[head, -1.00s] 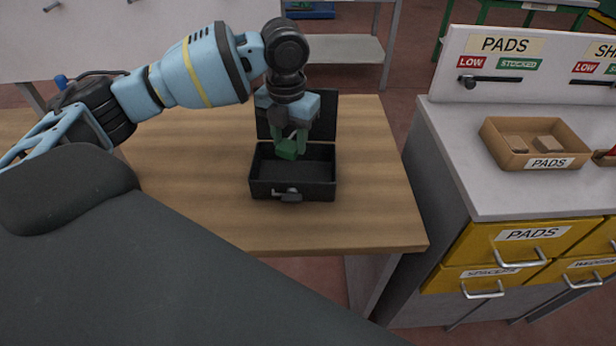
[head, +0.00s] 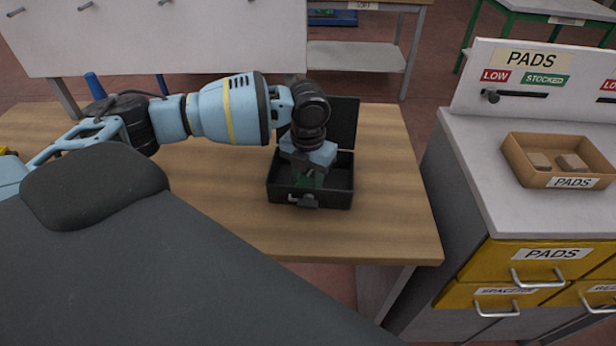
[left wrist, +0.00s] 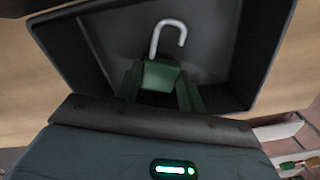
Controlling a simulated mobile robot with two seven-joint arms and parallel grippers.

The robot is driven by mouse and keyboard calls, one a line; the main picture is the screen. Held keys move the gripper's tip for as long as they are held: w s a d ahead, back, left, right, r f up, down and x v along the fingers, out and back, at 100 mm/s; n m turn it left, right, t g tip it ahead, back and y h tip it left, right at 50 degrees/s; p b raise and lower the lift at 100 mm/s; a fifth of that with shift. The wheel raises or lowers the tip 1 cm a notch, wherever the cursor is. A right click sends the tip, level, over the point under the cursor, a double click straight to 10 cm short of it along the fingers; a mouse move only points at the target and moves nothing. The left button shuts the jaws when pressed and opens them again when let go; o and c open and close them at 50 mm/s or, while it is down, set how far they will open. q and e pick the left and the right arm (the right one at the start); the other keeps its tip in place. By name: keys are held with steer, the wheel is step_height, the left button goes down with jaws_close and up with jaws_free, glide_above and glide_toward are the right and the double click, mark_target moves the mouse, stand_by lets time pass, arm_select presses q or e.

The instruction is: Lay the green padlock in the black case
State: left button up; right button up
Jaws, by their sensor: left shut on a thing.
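The black case (head: 343,188) stands open on the wooden table, its lid (head: 345,121) raised at the back. My left gripper (head: 307,179) points down inside the case and is shut on the green padlock. In the left wrist view the padlock's green body (left wrist: 160,75) sits between the two green fingers, and its silver shackle (left wrist: 168,30) points away over the case floor (left wrist: 208,40). In the head view the padlock is mostly hidden by my gripper. I cannot tell whether it touches the case floor. My right gripper is not in view.
The wooden table (head: 220,215) is clear around the case. To the right is a grey counter (head: 490,160) with a cardboard box of pads (head: 540,180) and yellow drawers (head: 480,262) below. A blue object (head: 95,85) stands at the back left.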

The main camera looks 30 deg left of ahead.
mark_target(308, 182)
arm_select(q)
steer(key=shift+f, duration=0.2)
steer(key=shift+f, duration=0.15)
steer(key=o, duration=1)
steer(key=shift+o, duration=0.2)
step_height(308, 182, up, 12)
